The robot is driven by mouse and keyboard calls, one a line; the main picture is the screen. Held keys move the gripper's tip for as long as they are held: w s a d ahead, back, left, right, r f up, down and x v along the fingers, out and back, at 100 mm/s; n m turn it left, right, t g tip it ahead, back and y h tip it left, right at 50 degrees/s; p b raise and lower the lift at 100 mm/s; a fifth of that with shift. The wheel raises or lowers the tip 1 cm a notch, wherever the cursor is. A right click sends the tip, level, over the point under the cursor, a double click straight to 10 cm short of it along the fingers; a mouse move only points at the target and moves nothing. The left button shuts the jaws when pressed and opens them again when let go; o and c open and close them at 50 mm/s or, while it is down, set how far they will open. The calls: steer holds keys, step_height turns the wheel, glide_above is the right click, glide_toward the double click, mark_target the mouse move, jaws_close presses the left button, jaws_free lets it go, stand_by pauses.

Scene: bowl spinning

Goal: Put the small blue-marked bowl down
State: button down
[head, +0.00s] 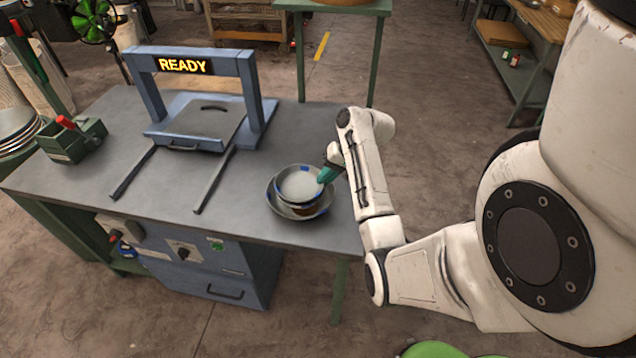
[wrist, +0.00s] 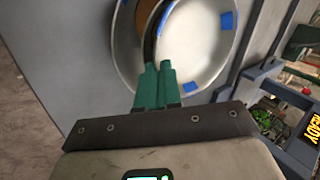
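The small blue-marked bowl (head: 298,184) is pale grey with blue patches and sits nested over a wider grey bowl (head: 273,205) at the table's front right. My gripper (head: 326,174) has green fingers at the small bowl's right rim. In the wrist view, the fingers (wrist: 157,66) are close together with the small bowl's rim between them; the small bowl's inside (wrist: 197,45) shows to their right. The wider bowl's rim (wrist: 119,45) curves round the left. I cannot tell whether the small bowl touches the wider one.
The bowls are on a grey workbench (head: 110,195). A blue frame with a READY sign (head: 183,65) stands behind, with two dark rails (head: 214,180) reaching left of the bowls. A green box (head: 72,142) is at the far left. The bench edge is close to the bowls.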

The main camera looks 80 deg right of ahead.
steer(key=shift+f, duration=0.5)
steer(key=shift+r, duration=0.15)
steer(key=c, duration=1.3)
jaws_free()
steer(key=shift+p+v, duration=2)
steer(key=shift+v, duration=4.05)
